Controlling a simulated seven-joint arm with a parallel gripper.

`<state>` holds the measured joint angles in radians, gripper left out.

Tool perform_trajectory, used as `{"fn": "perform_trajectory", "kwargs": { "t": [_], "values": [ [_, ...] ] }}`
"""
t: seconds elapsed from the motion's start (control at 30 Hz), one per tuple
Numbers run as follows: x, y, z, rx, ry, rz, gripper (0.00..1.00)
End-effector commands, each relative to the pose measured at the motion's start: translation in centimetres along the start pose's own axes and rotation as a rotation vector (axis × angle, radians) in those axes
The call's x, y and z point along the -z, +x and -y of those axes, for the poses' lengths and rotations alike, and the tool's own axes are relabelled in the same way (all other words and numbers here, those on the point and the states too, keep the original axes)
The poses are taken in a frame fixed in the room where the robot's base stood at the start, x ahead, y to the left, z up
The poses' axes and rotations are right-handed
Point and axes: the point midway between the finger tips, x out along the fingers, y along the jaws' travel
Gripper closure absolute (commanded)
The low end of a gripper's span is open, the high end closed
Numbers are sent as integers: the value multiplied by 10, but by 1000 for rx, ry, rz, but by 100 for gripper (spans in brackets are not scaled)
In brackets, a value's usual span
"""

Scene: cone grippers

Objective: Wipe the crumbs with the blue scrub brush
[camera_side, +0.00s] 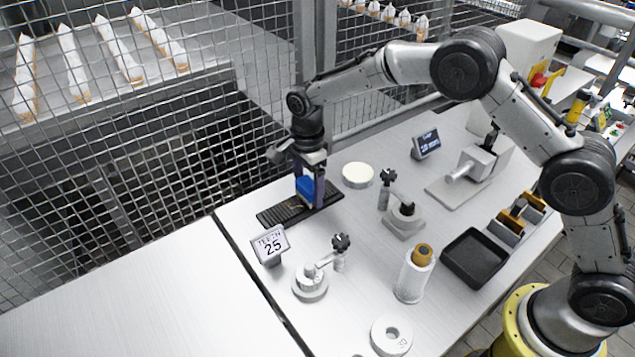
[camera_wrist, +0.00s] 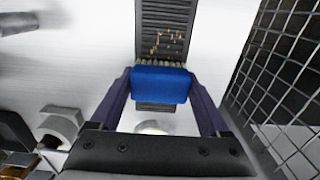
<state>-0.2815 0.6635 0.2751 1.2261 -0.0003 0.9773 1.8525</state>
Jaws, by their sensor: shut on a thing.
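My gripper (camera_wrist: 161,98) is shut on the blue scrub brush (camera_wrist: 160,84), with one dark finger on each side of it. In the side view the brush (camera_side: 306,189) is held over the black ribbed strip (camera_side: 272,216) on the table. In the wrist view the brush's pale bristles point at the strip (camera_wrist: 146,30). Brown-yellow crumbs (camera_wrist: 166,42) lie on the strip just beyond the bristles. I cannot tell whether the bristles touch the strip.
A black tray (camera_side: 476,257) sits farther right. Wire mesh (camera_side: 110,130) rises behind. The table at front left is clear.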

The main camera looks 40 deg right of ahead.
Motion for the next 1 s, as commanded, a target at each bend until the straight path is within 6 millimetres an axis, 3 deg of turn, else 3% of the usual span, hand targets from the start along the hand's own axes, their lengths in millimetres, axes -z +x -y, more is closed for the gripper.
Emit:
{"fn": "perform_trajectory", "kwargs": {
  "t": [0.63, 0.77, 1.0],
  "values": [
    [-60, 1, 0, 0, -2, 1, 73],
    [-60, -20, 1, 6, 0, 3, 73],
    [-59, -41, 0, 2, 0, 1, 73]
  ]
}}
